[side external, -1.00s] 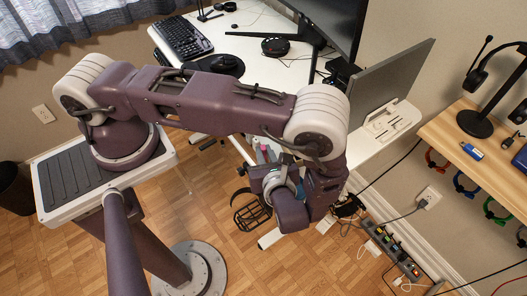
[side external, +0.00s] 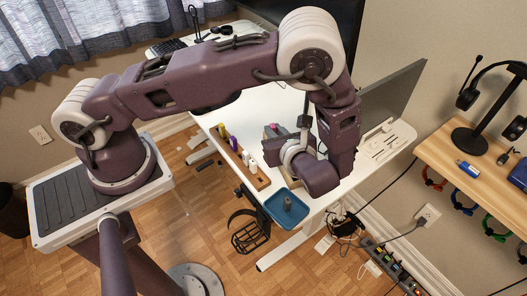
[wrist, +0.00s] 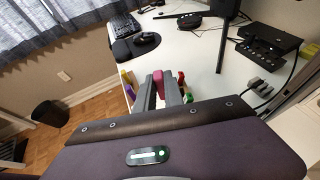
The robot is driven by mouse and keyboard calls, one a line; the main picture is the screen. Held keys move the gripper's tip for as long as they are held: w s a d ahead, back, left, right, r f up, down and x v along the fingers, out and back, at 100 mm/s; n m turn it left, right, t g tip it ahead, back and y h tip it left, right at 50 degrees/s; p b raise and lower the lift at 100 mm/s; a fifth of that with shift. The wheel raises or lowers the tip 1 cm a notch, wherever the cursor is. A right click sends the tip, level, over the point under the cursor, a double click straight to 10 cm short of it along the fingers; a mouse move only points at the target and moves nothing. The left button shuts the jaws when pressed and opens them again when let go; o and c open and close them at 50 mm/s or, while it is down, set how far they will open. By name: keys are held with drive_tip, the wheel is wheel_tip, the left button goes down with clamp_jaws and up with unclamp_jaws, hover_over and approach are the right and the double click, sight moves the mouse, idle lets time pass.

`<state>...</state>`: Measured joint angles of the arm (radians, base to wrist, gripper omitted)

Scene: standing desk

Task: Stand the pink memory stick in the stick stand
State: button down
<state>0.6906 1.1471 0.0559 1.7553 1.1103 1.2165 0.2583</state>
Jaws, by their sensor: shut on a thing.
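My gripper (wrist: 160,92) is shut on the pink memory stick (wrist: 158,76), which shows between the fingertips in the wrist view. In the side view my gripper (side external: 274,132) is over the white desk, and only a small pink patch shows at its fingers. A wooden rack (side external: 262,181) with several upright coloured and white pieces stands along the desk's near edge, left of my gripper. I cannot tell for sure whether this is the stick stand. The stick's lower end is hidden by the fingers.
A blue tray (side external: 267,212) with a grey piece in it is at the desk's near corner. Red and green pieces (wrist: 181,80) stand close to the right of my fingers. A monitor and a laptop-like panel (side external: 392,100) border the desk. The desk's middle is clear.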

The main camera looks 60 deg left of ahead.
drive_tip(key=w+a+g, duration=0.1)
drive_tip(key=w+a, duration=0.3)
drive_tip(key=w, duration=0.1)
drive_tip(key=shift+a+n, duration=0.2)
drive_tip(key=shift+n, duration=0.1)
drive_tip(key=shift+f, duration=2.8)
drive_tip(key=shift+f, duration=1.25)
drive_tip(key=shift+r, duration=0.95)
drive_tip(key=shift+f, duration=1)
drive_tip(key=c, duration=1.4)
unclamp_jaws()
drive_tip(key=shift+o, duration=0.2)
